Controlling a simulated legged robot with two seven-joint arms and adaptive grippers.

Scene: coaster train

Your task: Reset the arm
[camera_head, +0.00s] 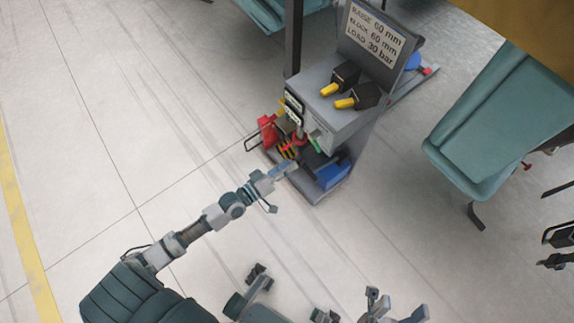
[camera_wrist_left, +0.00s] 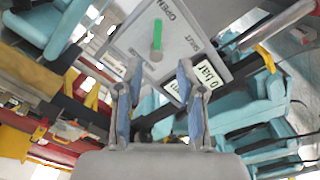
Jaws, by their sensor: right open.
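My left arm reaches from the lower left in the head view. Its gripper (camera_head: 284,170) is beside the lower front of a grey cart (camera_head: 335,112). In the left wrist view the left gripper (camera_wrist_left: 157,85) has its two blue-padded fingers apart, with nothing between them. Beyond the fingertips is a pale panel marked OPEN and SHUT with a green lever (camera_wrist_left: 157,35). The green lever also shows small in the head view (camera_head: 315,144). My right gripper (camera_head: 396,306) is open and empty at the bottom of the head view, over bare floor.
The cart carries a sign (camera_head: 374,38), two black blocks with yellow handles (camera_head: 347,98), red parts (camera_head: 269,131) and a blue box (camera_head: 333,174) low down. Teal seats (camera_head: 510,120) stand at the right. The floor at left is clear, with a yellow stripe (camera_head: 22,215).

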